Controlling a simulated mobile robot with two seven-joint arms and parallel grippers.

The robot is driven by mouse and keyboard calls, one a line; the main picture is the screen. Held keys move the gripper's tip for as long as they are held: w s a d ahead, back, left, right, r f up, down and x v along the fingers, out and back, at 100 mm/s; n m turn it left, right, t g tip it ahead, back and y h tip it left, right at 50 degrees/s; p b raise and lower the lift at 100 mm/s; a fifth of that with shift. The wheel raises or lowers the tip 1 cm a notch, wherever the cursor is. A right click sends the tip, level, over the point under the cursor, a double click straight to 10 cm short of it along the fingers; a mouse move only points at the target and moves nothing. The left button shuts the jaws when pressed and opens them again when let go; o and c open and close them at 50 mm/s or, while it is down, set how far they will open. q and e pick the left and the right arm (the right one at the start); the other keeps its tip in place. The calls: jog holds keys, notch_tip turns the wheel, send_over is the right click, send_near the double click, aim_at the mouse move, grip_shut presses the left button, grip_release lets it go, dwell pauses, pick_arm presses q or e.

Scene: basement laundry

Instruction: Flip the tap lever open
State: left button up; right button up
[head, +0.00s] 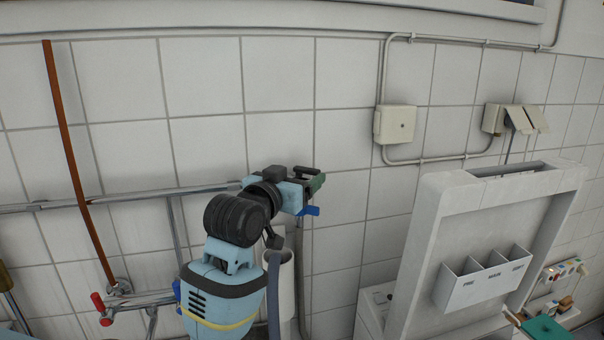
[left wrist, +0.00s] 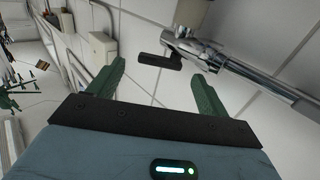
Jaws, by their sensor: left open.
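The tap lever is a short black bar (left wrist: 158,61) on a chrome valve (left wrist: 195,50) in the left wrist view. In the head view a black bar, apparently the lever (head: 307,171), shows just above my left gripper (head: 318,183). The left gripper is open and empty. In the left wrist view its green fingers (left wrist: 155,75) are spread apart, with the lever beyond and between the tips. I cannot tell whether they touch it. In the head view my gripper and wrist hide most of the valve. My right gripper is not in view.
A chrome pipe (head: 140,194) runs along the tiled wall to the left. A mixer with a red knob (head: 100,304) sits at lower left. A junction box (head: 396,125) is on the wall, and a white machine panel (head: 425,255) stands to the right.

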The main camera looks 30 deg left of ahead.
aim_at(307, 173)
pick_arm(q)
jog(key=shift+w+a, duration=0.1)
jog(key=shift+w, duration=1.25)
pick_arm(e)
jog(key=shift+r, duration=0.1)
pick_arm(q)
jog(key=c, duration=1)
